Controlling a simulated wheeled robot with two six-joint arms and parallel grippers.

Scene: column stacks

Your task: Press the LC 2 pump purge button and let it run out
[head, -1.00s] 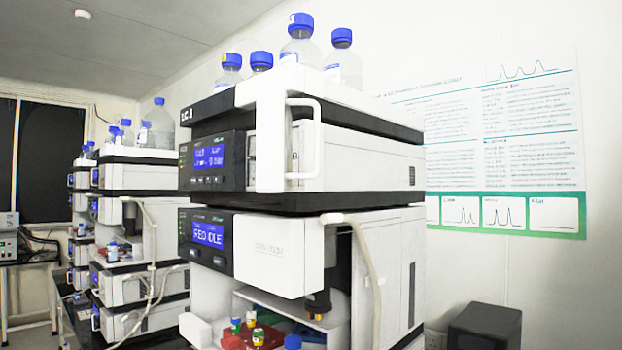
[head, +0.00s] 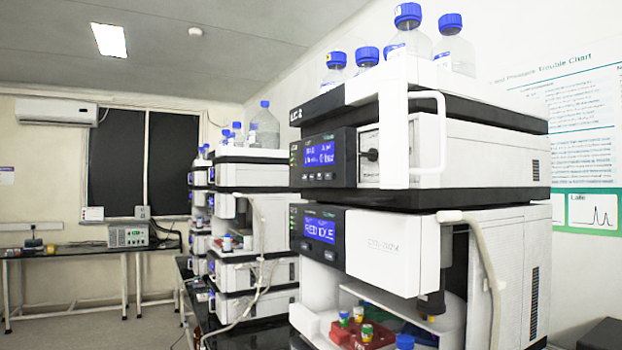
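The LC 2 stack (head: 500,155) stands at the right in the head view, with its label at the top left of its front. Its upper module has a dark front panel (head: 322,160) with a lit blue display (head: 321,154) and a row of small buttons (head: 316,177) under it. The button labels are too small to read, so I cannot tell which is purge. The lower module's blue display (head: 319,230) seems to read "IDLE". Neither of my grippers is in view.
Blue-capped bottles (head: 408,35) stand on top of the stack. More stacks (head: 250,210) stand behind to the left. Open floor (head: 95,330) shows at lower left.

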